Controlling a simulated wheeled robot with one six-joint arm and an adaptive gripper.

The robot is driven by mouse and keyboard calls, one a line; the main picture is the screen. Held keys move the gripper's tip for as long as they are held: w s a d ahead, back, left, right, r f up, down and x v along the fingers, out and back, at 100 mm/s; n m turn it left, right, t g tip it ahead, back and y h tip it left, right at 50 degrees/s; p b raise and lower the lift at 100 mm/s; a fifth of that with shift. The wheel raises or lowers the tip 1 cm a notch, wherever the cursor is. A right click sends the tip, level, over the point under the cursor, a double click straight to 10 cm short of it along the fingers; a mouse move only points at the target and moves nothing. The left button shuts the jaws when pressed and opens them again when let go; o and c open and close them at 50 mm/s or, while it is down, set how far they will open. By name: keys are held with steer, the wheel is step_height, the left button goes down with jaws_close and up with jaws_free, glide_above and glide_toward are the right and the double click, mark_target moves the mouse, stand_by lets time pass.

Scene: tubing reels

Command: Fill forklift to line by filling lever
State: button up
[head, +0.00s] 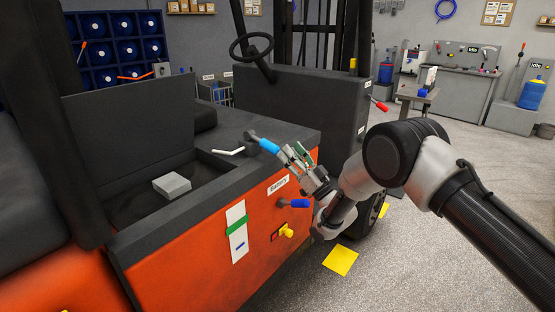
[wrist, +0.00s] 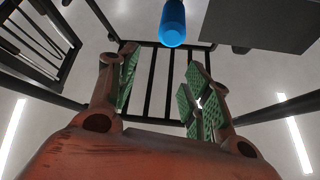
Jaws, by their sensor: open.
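The orange and dark grey forklift (head: 180,262) fills the left and middle of the head view. On its side is a white level strip (head: 236,222) with a green band across it and a short blue mark below the band. A lever with a blue handle (head: 266,145) rises at the edge of the forklift's top; I take it to be the filling lever. My gripper (head: 288,154) is open beside the handle's near end. In the wrist view the blue handle (wrist: 172,24) shows beyond my green-padded fingers (wrist: 160,78), not clearly between them.
An open hatch with a grey block (head: 172,185) lies left of the lever. Another blue handle (head: 299,204) and a yellow knob (head: 287,231) stick out of the side below my gripper. A red-handled lever (head: 379,105) is behind. The floor at right is mostly clear.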

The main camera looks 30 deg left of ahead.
mark_target(262, 141)
steer(key=a, duration=0.3)
steer(key=a+g+h, duration=0.1)
steer(key=a, duration=0.2)
steer(key=w+a+h, duration=0.1)
steer(key=a, duration=0.1)
steer(key=shift+a+g, duration=0.4)
jaws_close()
